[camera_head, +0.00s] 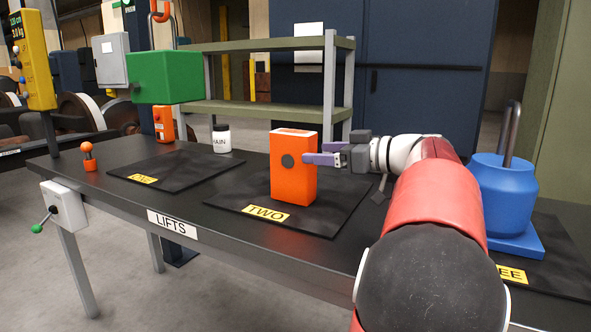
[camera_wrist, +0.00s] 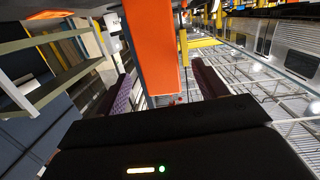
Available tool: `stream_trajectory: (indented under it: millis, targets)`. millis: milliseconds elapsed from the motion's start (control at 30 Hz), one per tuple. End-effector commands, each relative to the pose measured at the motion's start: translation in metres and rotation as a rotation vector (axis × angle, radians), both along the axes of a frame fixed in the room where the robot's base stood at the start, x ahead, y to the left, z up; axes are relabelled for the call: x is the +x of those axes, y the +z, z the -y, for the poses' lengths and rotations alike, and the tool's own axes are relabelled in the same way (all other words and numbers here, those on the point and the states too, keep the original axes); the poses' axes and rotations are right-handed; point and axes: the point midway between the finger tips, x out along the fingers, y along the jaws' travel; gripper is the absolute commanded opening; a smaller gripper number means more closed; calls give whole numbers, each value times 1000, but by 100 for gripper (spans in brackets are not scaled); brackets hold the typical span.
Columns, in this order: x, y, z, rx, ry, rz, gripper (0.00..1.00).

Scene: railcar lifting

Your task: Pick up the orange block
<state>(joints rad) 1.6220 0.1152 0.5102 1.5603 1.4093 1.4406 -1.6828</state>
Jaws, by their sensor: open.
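The orange block (camera_head: 293,185) stands upright on the mat marked TWO (camera_head: 338,212), with a dark round spot on its front face. My gripper (camera_head: 322,159) is at the block's right side, near its upper half, with its purple fingers pointing left towards it. In the wrist view the orange block (camera_wrist: 153,45) fills the upper middle, between the two purple fingers, and my gripper (camera_wrist: 162,90) is open. I cannot tell whether a finger touches the block.
A blue weight with a handle (camera_head: 503,197) stands on the right mat. A green block (camera_head: 165,77) hangs from a hook at the left. The left mat (camera_head: 190,168) is bare.

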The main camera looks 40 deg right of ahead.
Motion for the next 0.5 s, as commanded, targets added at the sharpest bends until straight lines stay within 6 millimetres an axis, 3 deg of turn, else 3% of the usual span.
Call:
stream_trajectory:
  millis: [167, 500]
  targets:
    - [3, 12, 2, 71, 47, 90, 71]
    - [38, 18, -15, 77, 52, 96, 71]
